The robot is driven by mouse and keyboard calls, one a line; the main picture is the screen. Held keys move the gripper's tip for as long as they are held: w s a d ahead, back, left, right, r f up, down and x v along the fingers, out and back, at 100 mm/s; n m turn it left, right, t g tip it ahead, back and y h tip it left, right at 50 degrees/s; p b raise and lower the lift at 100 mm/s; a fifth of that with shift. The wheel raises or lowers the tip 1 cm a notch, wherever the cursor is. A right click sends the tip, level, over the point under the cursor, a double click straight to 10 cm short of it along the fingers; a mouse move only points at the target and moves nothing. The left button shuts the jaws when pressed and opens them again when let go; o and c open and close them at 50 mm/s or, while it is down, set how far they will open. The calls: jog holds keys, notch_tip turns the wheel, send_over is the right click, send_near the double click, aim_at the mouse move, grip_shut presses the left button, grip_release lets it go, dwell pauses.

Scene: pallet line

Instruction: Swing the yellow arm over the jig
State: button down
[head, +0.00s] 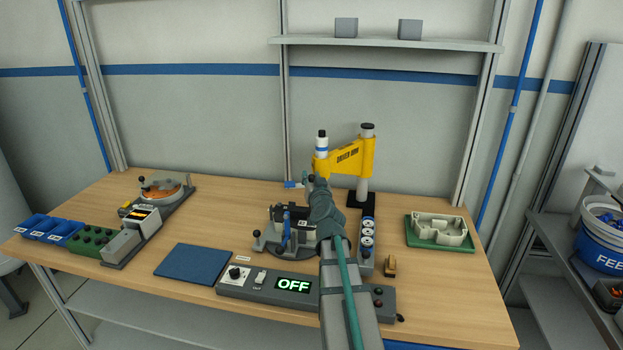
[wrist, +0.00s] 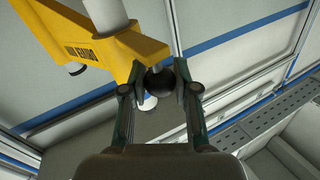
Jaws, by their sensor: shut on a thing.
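The yellow arm (head: 350,157), lettered as a driver arm, stands out leftward from a post (head: 363,185) at the back of the table. A white, blue-banded cylinder with a black cap (head: 322,141) sits at its free end. My gripper (head: 311,179) is at this free end, just below it in the head view. In the wrist view my gripper (wrist: 160,78) is shut on a black ball knob (wrist: 160,81), beside the yellow arm (wrist: 105,45). The jig (head: 291,228) is on the table in front, partly hidden by my arm.
A control box (head: 293,285) reading OFF lies along the front. A blue mat (head: 194,260) and blue bins (head: 48,229) are to the left. A green tray (head: 439,244) with a pale part is at right. A shelf (head: 390,43) hangs above the back.

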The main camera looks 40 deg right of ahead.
jog(key=c, duration=1.3)
grip_release()
jog(key=shift+w+r, duration=0.1)
jog(key=shift+w, duration=0.15)
jog(key=o, duration=0.4)
jog(key=shift+w+a, duration=0.15)
jog(key=shift+w, duration=0.05)
jog(key=shift+o, duration=0.2)
jog(key=shift+s, duration=0.15)
jog(key=shift+s, duration=0.3)
jog(key=v, duration=0.7)
jog(key=shift+a, duration=0.1)
